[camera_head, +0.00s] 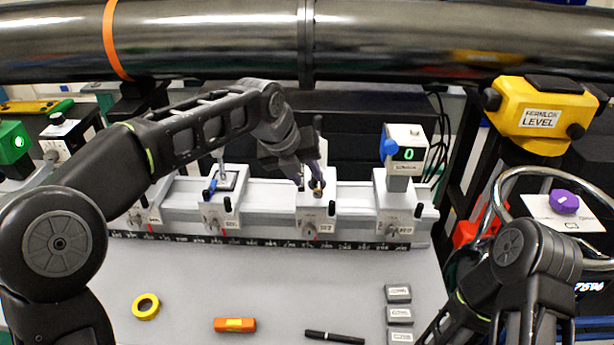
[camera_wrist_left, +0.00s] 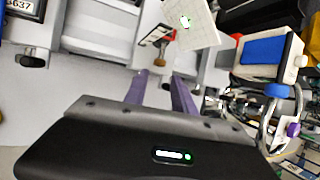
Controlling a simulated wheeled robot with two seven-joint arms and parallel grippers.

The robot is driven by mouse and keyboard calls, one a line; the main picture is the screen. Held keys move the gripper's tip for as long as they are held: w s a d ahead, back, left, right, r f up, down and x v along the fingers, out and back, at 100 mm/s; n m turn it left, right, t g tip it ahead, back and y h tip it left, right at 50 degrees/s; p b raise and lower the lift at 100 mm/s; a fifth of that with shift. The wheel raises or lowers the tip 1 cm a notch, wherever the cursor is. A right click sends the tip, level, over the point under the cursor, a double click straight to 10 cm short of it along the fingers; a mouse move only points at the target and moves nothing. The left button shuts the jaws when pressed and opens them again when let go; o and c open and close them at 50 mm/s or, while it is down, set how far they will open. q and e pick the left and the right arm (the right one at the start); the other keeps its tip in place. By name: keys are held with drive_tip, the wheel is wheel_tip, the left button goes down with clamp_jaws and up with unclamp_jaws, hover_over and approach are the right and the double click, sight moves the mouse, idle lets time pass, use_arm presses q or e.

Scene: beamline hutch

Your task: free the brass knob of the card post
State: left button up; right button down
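The card post stands on the third carriage (camera_head: 318,212) of the rail. In the left wrist view it carries a pale square card (camera_wrist_left: 192,24) with a small green-edged spot. Its brass knob (camera_wrist_left: 158,61) shows just beyond my fingertips, roughly in line with the gap between them. In the head view the knob (camera_head: 318,191) is small and partly covered by my fingers. My left gripper (camera_head: 311,177) is at the post, with its purple fingers apart; in the wrist view the gripper (camera_wrist_left: 159,79) is open and empty. My right gripper is out of the head view.
A dark beam pipe (camera_head: 400,40) crosses above the rail. A box with a green "0" display (camera_head: 405,152) stands on the carriage to the right. A yellow tape roll (camera_head: 146,306), an orange block (camera_head: 235,325), a black marker (camera_head: 335,337) and grey blocks (camera_head: 398,293) lie in front.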

sight(320, 193)
use_arm(q)
drive_tip(key=s+d+f+m+y+p, duration=0.1)
drive_tip(key=d+f+m+y+p, duration=0.2)
drive_tip(key=d, duration=0.8)
drive_tip(key=a+r+y, duration=0.1)
drive_tip(key=a+r+n+y+b, duration=0.1)
drive_tip(key=a, duration=0.1)
drive_tip(key=w+a+r+y, duration=0.1)
drive_tip(key=a, duration=0.1)
drive_tip(key=shift+a+y, duration=0.25)
drive_tip(key=shift+y, duration=0.15)
drive_tip(key=shift+d, duration=0.1)
drive_tip(key=shift+f, duration=0.15)
drive_tip(key=shift+x, duration=3.85)
drive_tip(key=shift+c, duration=0.5)
clamp_jaws()
